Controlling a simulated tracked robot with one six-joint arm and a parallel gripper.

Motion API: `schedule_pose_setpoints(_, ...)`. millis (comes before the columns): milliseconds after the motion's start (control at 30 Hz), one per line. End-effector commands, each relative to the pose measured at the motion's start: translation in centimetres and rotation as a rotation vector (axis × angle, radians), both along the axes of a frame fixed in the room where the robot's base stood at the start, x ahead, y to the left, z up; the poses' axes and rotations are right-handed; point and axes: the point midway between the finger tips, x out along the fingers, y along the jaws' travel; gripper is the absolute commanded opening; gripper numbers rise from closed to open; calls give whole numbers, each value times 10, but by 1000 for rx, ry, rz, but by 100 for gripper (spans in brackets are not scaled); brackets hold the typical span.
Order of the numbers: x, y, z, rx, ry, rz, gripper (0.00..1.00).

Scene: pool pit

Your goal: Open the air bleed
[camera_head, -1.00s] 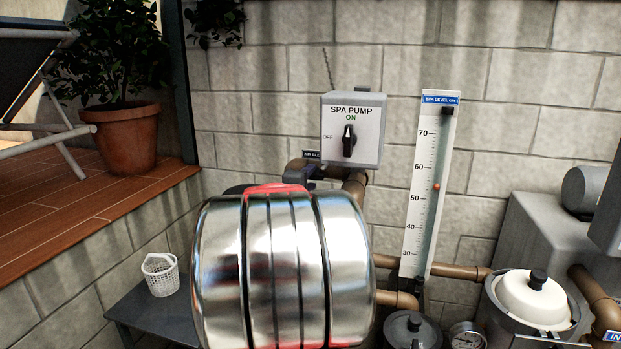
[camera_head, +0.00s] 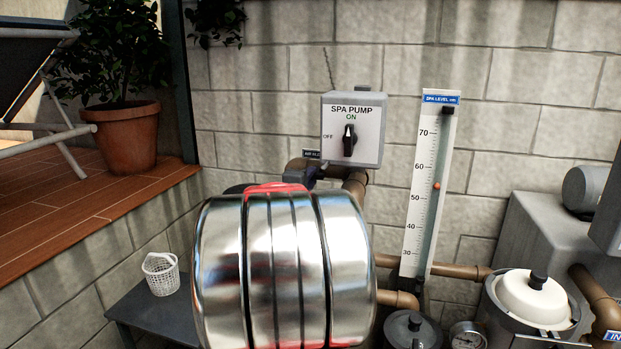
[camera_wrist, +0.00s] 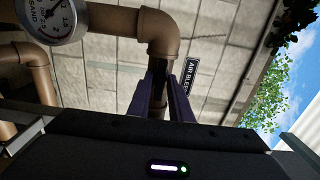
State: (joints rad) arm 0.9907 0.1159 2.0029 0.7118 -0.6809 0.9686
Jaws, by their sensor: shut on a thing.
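The air bleed (camera_wrist: 157,68) shows in the wrist view as a small dark part on the brown pipe, between my fingertips. Its sign (camera_wrist: 191,76) is beside it, to the right. My gripper (camera_wrist: 161,92) is shut on the air bleed, one purple-grey finger on each side. In the head view my gripper (camera_head: 301,180) is at the pipe below the air bleed sign (camera_head: 312,154). My own shiny arm hides much of this area, and the air bleed itself cannot be made out there.
The spa pump switch box (camera_head: 352,130) is just right of and above my gripper, its knob upright. A brown pipe elbow (camera_wrist: 158,32) and a pressure gauge (camera_wrist: 50,18) are close by. The spa level scale (camera_head: 428,190) stands further right; a white basket (camera_head: 161,274) is lower left.

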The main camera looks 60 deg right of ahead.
Motion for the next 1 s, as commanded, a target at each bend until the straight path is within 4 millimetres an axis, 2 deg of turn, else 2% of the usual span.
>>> schedule_pose_setpoints(1000, -1, 0, -5, -107, 739, 2, 0)
